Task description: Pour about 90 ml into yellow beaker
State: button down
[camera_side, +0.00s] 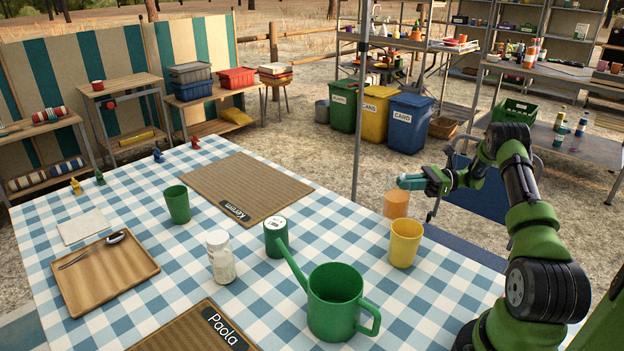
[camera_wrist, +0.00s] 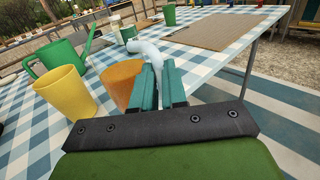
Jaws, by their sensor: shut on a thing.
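My gripper (camera_side: 410,182) is shut on the pale blue curved handle (camera_wrist: 150,50) of what looks like an orange jug (camera_side: 396,204). The jug hangs roughly upright by the right edge of the table, behind the yellow beaker (camera_side: 405,243); I cannot tell its height above the cloth. In the wrist view the orange jug (camera_wrist: 122,83) is left of my fingers (camera_wrist: 160,82), which partly cover it. The yellow beaker (camera_wrist: 66,92) stands upright further left, apart from the fingers. The contents of the jug and beaker are not visible.
A green watering can (camera_side: 335,302), green tin (camera_side: 276,238), white-lidded jar (camera_side: 221,256) and green cup (camera_side: 177,204) stand on the checked table. A woven mat (camera_side: 235,185) and wooden tray (camera_side: 105,272) lie there too. A metal pole (camera_side: 360,110) rises behind the table.

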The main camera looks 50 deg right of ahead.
aim_at(411, 182)
jog(key=shift+n+g+y, duration=0.4)
jog(key=shift+g, duration=0.1)
jog(key=s+d+f, duration=0.2)
jog(key=s, duration=0.1)
jog(key=shift+s+d+f, duration=0.1)
jog(key=shift+s+d, duration=0.2)
jog(key=shift+d, duration=0.1)
jog(key=a+r+n+h, duration=0.1)
jog(key=a+r+n, duration=0.1)
jog(key=s+a+r+n+g+h, duration=0.1)
jog(key=a+r+h, duration=0.1)
jog(key=r, duration=0.1)
jog(key=s+a+r+n+h, duration=0.1)
jog(key=a+r+n, duration=0.1)
jog(key=shift+s+a+r+n, duration=0.1)
jog(key=shift+r+n, duration=0.2)
jog(key=shift+r, duration=0.1)
jog(key=shift+s+a+r+n+h, duration=0.15)
jog(key=shift+a+r+n+h, duration=0.35)
jog(key=shift+r+h, duration=0.3)
jog(key=shift+s+a+r+n, duration=0.1)
jog(key=shift+a+r+n, duration=0.15)
jog(key=shift+r, duration=0.2)
jog(key=shift+s+a+r+n+h, duration=0.2)
jog(key=shift+a+r+n+h, duration=0.3)
jog(key=shift+r+h, duration=0.1)
jog(key=shift+s+a+r+n+h, duration=0.15)
jog(key=shift+a+r+n+h, duration=0.2)
jog(key=shift+a+r+h, duration=0.15)
jog(key=shift+s+a, duration=0.1)
